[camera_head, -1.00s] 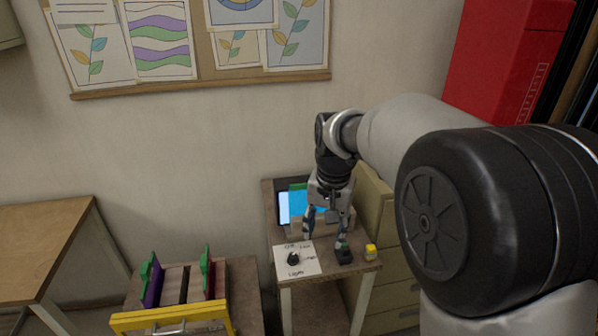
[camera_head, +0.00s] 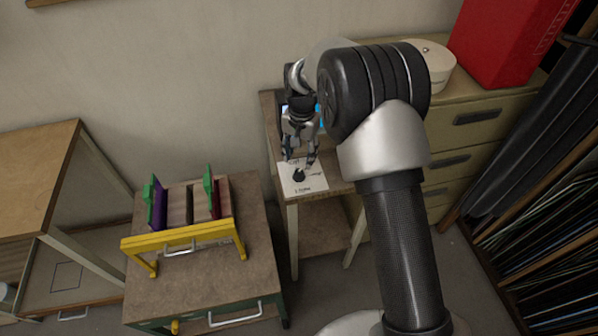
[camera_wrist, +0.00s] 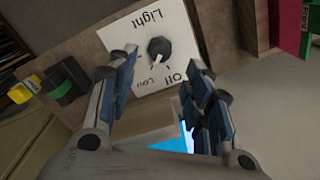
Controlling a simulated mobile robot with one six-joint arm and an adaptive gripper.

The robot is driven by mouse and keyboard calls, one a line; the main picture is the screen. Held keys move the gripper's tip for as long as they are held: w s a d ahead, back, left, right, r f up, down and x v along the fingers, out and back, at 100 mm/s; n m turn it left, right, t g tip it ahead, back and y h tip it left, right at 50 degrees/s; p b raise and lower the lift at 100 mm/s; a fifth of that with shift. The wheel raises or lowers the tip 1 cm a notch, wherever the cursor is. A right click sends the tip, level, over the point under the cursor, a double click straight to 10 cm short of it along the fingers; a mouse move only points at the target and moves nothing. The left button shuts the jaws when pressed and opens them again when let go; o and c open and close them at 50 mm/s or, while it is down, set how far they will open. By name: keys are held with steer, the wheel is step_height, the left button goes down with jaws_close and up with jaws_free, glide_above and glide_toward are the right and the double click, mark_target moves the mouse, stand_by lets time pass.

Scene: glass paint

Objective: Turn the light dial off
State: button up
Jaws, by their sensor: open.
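The light dial (camera_head: 299,176) is a small black knob on a white card (camera_head: 312,183) marked "Light", on the small table. In the wrist view the knob (camera_wrist: 159,49) lies just beyond my fingertips, near the gap between them. A light pointer mark on it faces the lettering on the gripper side, where "Off" is legible; the exact setting is unclear. My gripper (camera_head: 299,157) is above the card, open and empty. In the wrist view my gripper (camera_wrist: 163,75) has its blue-padded fingers spread, apart from the knob.
A blue-screened device is partly hidden beneath my gripper. A yellow-framed rack (camera_head: 180,235) stands on a low cabinet to the left. Drawers (camera_head: 475,117) stand to the right.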

mark_target(299, 172)
step_height(299, 172, down, 8)
steer(key=shift+w+a+r+b, duration=0.1)
steer(key=shift+r+b, duration=0.15)
steer(key=shift+b, duration=0.55)
steer(key=shift+c, duration=0.3)
steer(key=c, duration=1)
steer(key=shift+n, duration=0.4)
steer(key=n+p, duration=0.1)
steer(key=n, duration=0.2)
steer(key=shift+n, duration=0.3)
steer(key=shift+n+p, duration=0.4)
steer(key=shift+n, duration=1.8)
